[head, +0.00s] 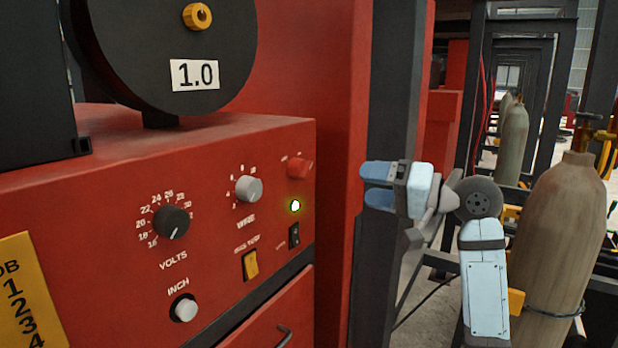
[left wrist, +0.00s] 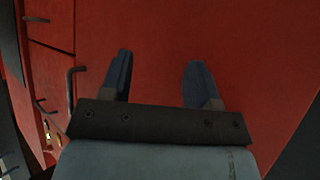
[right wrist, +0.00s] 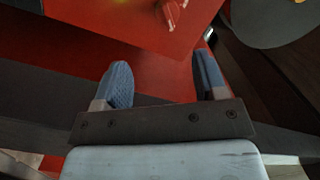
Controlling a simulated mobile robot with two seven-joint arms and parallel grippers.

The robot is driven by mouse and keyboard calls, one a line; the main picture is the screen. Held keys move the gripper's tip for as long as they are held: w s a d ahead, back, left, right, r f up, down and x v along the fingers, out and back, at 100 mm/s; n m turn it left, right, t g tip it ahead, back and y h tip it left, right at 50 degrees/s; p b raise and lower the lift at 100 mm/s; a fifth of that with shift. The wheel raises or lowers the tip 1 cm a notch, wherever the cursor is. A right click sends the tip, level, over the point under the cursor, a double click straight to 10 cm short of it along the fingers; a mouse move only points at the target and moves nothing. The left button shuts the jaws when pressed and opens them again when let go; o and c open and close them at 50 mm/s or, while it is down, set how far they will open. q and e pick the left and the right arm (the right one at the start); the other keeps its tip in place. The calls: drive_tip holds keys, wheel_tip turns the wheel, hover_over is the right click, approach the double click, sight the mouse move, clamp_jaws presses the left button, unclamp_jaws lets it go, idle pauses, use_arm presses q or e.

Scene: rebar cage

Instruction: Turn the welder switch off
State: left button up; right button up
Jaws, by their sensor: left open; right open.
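The red welder (head: 110,235) fills the left of the head view. My left gripper (left wrist: 157,75) is open and empty before a red surface, outside the head view.
A red knob (head: 299,167) sticks out above the green lamp; grey and black knobs are farther left. A dark post (head: 385,110) stands behind my right gripper. A brown gas cylinder (head: 560,220) stands at the right. A drawer handle (head: 284,337) is below the panel.

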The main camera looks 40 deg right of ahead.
sight(309, 166)
drive_tip(key=x, duration=0.4)
drive_tip(key=p+x, duration=0.1)
drive_tip(key=x, duration=0.3)
drive_tip(key=r+p+x, duration=0.1)
drive_tip(key=x, duration=0.4)
drive_tip(key=shift+s+a+r, duration=0.1)
drive_tip(key=shift+s+a, duration=0.05)
drive_tip(key=c, duration=0.9)
